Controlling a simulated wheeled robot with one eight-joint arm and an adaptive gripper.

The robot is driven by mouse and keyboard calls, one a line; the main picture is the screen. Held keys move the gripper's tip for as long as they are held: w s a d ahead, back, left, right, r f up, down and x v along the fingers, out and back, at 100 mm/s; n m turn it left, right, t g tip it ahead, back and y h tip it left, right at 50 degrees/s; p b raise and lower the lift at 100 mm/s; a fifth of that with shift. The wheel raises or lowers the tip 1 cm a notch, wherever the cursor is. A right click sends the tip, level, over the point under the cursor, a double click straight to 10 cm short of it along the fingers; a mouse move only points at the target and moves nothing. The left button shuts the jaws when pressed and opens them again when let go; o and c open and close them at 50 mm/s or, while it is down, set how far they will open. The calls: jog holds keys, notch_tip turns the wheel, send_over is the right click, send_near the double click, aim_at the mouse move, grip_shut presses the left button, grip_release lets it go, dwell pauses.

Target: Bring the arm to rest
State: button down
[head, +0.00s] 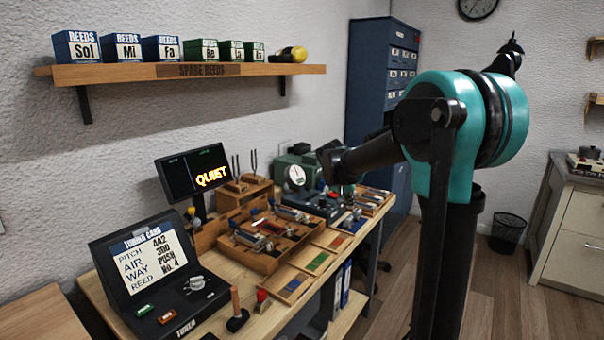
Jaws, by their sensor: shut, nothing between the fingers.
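My arm (470,130) stands on the right of the head view, with a large teal joint and a dark link reaching left in front of the bench. The teal joint hides part of the wrist.
The workbench (105,292) holds a tuner case (160,270), a dark screen reading QUIET (192,172), a wooden tray and a small mallet (236,312). A shelf (120,74) carries reed boxes. A blue cabinet (368,70) and a wire bin (507,230) stand behind.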

jog(key=s+f+n+y, duration=0.1)
jog(key=s+f, duration=0.4)
jog(key=s, duration=0.6)
jog(key=s+d+f+n+g+y, duration=0.1)
jog(key=s+f+n, duration=0.1)
jog(key=s+f, duration=0.4)
jog(key=s+f+n+y, duration=0.1)
jog(key=s+f, duration=0.5)
jog(key=s, duration=1.1)
jog(key=shift+d+f+n+y, duration=0.2)
jog(key=shift+d+n+y, duration=0.1)
jog(key=shift+y, duration=0.2)
